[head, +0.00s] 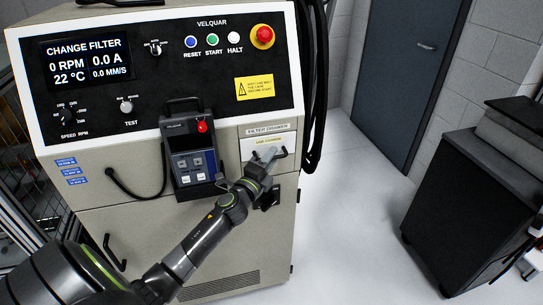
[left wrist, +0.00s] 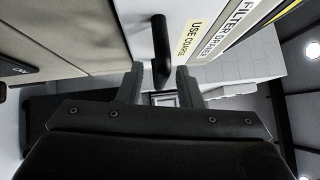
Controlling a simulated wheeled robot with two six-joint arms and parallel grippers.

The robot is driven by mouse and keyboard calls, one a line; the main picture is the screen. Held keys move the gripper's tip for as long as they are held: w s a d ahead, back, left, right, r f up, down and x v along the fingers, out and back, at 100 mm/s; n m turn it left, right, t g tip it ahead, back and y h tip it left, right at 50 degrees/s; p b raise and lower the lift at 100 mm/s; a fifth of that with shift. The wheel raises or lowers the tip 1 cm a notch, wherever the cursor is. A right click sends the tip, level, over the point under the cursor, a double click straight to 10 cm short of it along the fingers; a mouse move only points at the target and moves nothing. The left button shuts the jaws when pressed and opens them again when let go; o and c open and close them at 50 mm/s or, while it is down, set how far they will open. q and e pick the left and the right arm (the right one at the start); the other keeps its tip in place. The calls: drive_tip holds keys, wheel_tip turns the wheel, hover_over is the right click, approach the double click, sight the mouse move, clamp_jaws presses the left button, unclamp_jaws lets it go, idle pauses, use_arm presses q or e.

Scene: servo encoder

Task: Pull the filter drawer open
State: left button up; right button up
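The filter drawer (head: 250,147) is a pale front on the right of the cabinet, under a "FILTER DRAWER" label; it looks closed. Its dark handle (head: 284,153) sits at the drawer's right side, partly covered by my gripper. My left gripper (head: 270,154) is at the drawer front. In the left wrist view, the black handle bar (left wrist: 160,45) comes down between the two spread fingers of my left gripper (left wrist: 160,80), with a gap visible on each side. Whether a finger touches it I cannot tell. My right gripper is not in view.
A handheld pendant (head: 190,160) with a red button hangs on the cabinet (head: 110,190) just left of the drawer. Black cables (head: 316,90) hang along the cabinet's right side. A dark cart (head: 465,205) stands at right. The floor (head: 350,220) between is clear.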

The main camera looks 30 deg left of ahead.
use_arm(q)
drive_tip(key=shift+w+r, duration=0.1)
drive_tip(key=shift+w, duration=0.3)
clamp_jaws()
drive_tip(key=shift+s, duration=0.1)
